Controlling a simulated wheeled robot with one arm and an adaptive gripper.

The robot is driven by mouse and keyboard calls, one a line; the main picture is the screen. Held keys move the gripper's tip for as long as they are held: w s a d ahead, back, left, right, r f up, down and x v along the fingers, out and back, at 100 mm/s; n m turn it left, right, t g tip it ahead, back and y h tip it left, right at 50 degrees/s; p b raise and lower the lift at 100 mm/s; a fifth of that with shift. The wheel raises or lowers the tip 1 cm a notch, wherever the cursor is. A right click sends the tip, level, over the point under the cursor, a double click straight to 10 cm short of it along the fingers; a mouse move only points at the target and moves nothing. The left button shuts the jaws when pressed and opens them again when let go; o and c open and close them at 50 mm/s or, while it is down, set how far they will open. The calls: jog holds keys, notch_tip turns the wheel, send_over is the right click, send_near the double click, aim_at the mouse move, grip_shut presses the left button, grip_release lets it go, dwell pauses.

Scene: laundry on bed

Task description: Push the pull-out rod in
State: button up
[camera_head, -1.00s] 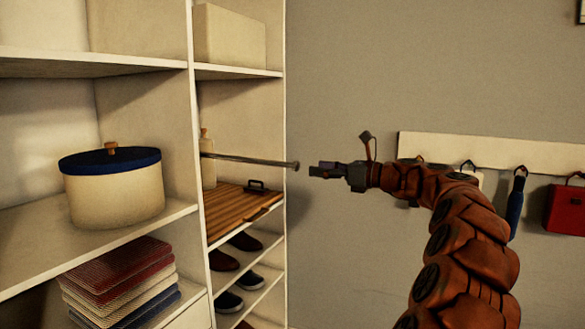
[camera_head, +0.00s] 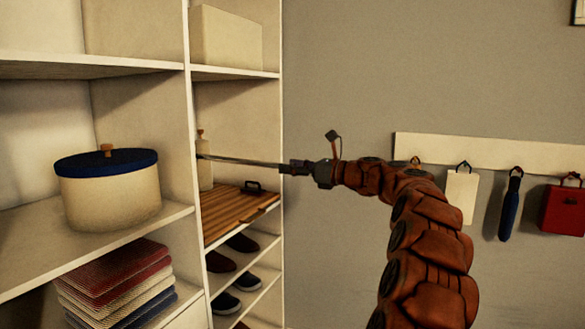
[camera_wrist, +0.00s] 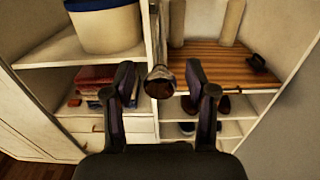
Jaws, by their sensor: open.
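The pull-out rod (camera_head: 240,161) is a thin dark metal bar sticking out of the shelf unit, above the slatted wooden shelf. Its outer end lies at my gripper (camera_head: 291,167) in the head view, where the fingers cover it. In the wrist view the rod's rounded end (camera_wrist: 159,83) points at the camera, between the two fingers of my gripper (camera_wrist: 160,85). The fingers are apart, with a visible gap on each side of the rod end. Whether the palm touches the rod cannot be told.
The shelf unit's upright (camera_head: 188,120) stands left of the rod. A blue-lidded round box (camera_head: 110,195) and folded cloths (camera_head: 115,280) sit on its left shelves. A wooden slatted shelf (camera_head: 232,210) and shoes lie below the rod. Bags hang from a wall rack (camera_head: 490,152) at right.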

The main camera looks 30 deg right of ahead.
jog(key=shift+c, duration=0.4)
grip_shut()
jog(key=shift+r, duration=0.1)
